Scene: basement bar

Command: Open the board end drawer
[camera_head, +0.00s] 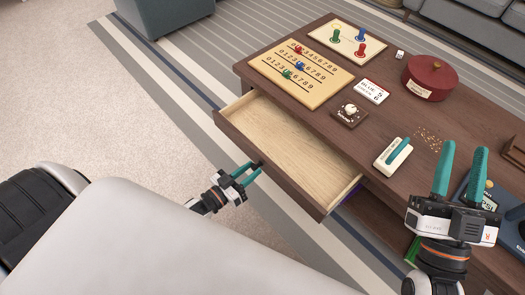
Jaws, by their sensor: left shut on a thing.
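The drawer (290,133) under the board end of the dark wooden table (375,130) is pulled out, its pale empty inside showing. My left gripper (254,169) is at the drawer's front, its teal fingers shut on the small dark drawer knob (259,163). The fingers partly hide the knob. The number board (301,74) lies on the tabletop behind the drawer, with red, blue and green pegs on it. My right gripper (461,170) is open and empty, fingers up, over the table's right part.
On the table are a peg board (347,40), a red round box (430,77), a card (372,91), a brown dial box (349,113) and a white holder (393,156). A blue object (510,235) is near my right gripper. Striped rug (190,85) lies left of the table.

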